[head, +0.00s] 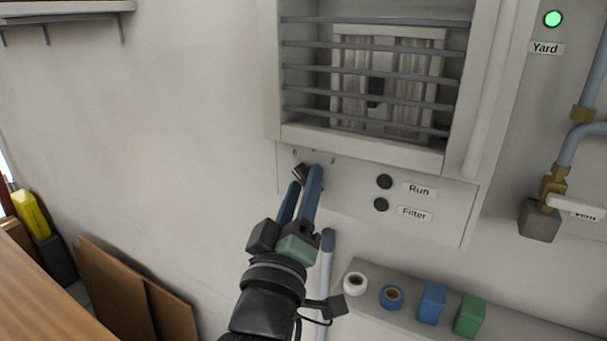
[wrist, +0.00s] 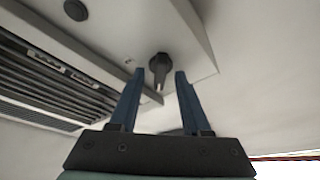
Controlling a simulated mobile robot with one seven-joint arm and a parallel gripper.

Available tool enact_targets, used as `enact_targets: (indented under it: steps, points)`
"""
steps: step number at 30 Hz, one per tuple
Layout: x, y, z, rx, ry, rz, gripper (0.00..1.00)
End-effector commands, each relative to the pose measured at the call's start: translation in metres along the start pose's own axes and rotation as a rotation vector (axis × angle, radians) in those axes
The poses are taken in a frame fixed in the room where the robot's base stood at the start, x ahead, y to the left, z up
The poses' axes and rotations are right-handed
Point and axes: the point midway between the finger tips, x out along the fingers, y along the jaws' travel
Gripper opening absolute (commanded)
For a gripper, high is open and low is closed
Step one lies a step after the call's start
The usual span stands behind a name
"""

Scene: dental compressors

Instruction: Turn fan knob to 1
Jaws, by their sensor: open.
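The dark fan knob (head: 299,171) is on the panel under the louvred fan unit, at its left end, and is partly hidden by my gripper in the head view. In the wrist view the knob (wrist: 159,65) shows its pointed grip between and just beyond my fingertips. My gripper (head: 304,180) is open, with its two blue fingers (wrist: 160,76) on either side of the knob's line and no clear contact. Small marks are near the knob, too small to read.
Two round black buttons labelled Run (head: 384,181) and Filter (head: 381,205) are right of the knob. The slatted fan housing (head: 365,150) is above. A shelf (head: 420,331) with tape rolls and blue and green boxes is below right. Bare wall is to the left.

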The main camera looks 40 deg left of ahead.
Motion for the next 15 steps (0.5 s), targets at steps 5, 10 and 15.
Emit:
enact_targets:
  steps: [5,10,15]
  points:
    - [0.0058,0.0001,0.0,0.0,0.0,0.0,0.47]
    - [0.0057,-0.0003,0.0003,0.0,0.0,0.0,0.47]
    - [0.0055,-0.0003,0.0003,0.0,0.0,0.0,0.24]
